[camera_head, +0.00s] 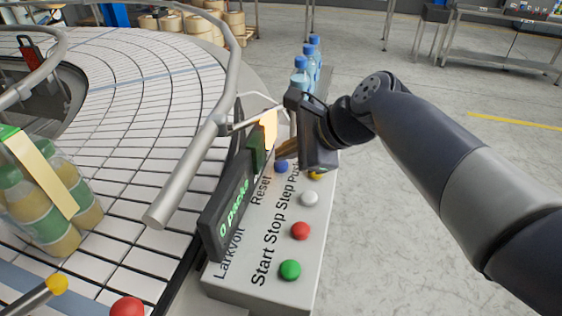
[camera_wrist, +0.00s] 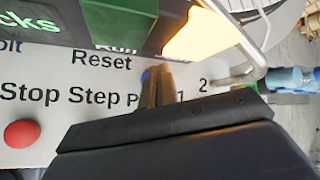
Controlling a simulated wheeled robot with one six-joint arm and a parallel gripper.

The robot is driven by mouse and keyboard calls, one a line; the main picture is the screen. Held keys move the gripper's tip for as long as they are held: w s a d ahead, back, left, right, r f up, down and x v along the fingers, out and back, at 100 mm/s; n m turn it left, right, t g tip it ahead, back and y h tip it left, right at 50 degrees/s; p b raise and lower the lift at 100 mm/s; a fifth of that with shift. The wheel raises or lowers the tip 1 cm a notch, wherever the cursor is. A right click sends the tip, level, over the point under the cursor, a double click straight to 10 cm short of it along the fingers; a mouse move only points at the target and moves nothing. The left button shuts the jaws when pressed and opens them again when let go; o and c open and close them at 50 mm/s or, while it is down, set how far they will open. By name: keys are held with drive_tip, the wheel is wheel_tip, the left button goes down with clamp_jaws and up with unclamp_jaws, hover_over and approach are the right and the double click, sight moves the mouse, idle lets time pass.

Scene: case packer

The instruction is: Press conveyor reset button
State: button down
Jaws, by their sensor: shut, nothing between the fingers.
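The blue button (camera_head: 281,166) sits beside the "Reset" label on the white control panel (camera_head: 240,277). In the wrist view only a sliver of the blue button (camera_wrist: 145,75) shows past my fingers, right of the word "Reset". My gripper (camera_head: 284,152) is shut and empty, with its fingertips at or just above the blue button. In the wrist view the gripper (camera_wrist: 157,78) points toward the button and hides most of it. I cannot tell whether the tips touch it or press it down.
White (camera_head: 309,198), red (camera_head: 300,231) and green (camera_head: 290,270) buttons line the panel's right side; a yellow one (camera_head: 317,175) is partly hidden by my gripper. A dark display (camera_head: 228,213) and lit lamp (camera_head: 269,128) stand close left. A metal guide rail (camera_head: 205,135) borders the conveyor. Bottles (camera_head: 301,78) stand behind.

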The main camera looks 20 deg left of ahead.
sight(286, 165)
drive_tip(key=shift+f, duration=0.55)
idle(0.6)
drive_tip(key=shift+r, duration=0.15)
drive_tip(key=shift+r+p, duration=0.8)
drive_tip(key=shift+r, duration=0.05)
wheel_tip(286, 165, up, 5)
drive_tip(key=p, duration=0.5)
drive_tip(key=shift+r, duration=0.1)
